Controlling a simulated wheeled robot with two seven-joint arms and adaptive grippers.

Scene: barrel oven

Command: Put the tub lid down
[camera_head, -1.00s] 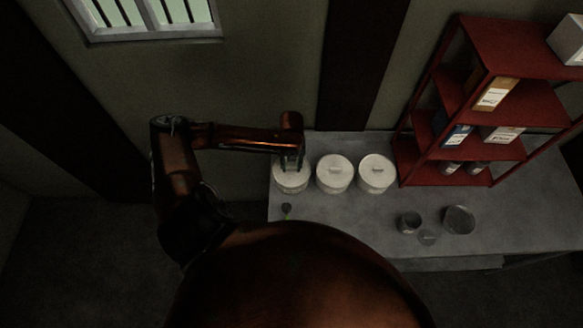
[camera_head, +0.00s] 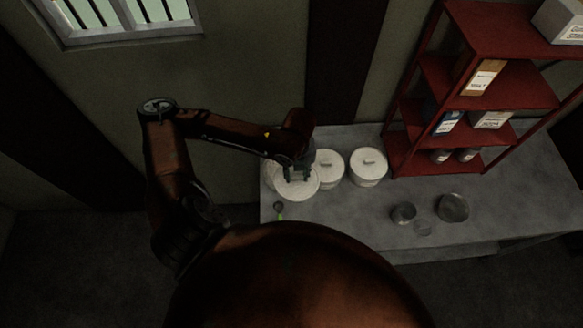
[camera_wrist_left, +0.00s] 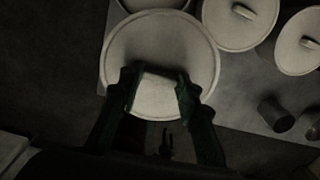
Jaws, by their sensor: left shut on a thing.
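My left gripper (camera_head: 297,173) is shut on the handle of a round white tub lid (camera_head: 300,190). It holds the lid raised and shifted toward the front of its tub (camera_head: 269,174), which is partly hidden behind the lid. In the left wrist view the fingers (camera_wrist_left: 160,82) grip the lid handle from both sides, and the lid (camera_wrist_left: 165,38) fills the upper middle. The tub's rim (camera_wrist_left: 152,4) shows beyond it at the top edge. My right gripper is not in view.
Two lidded white tubs (camera_head: 329,167) (camera_head: 368,167) stand to the right. A metal cup (camera_head: 403,213) and bowl (camera_head: 453,207) stand on the grey table (camera_head: 345,222). A red shelf (camera_head: 498,100) stands at right.

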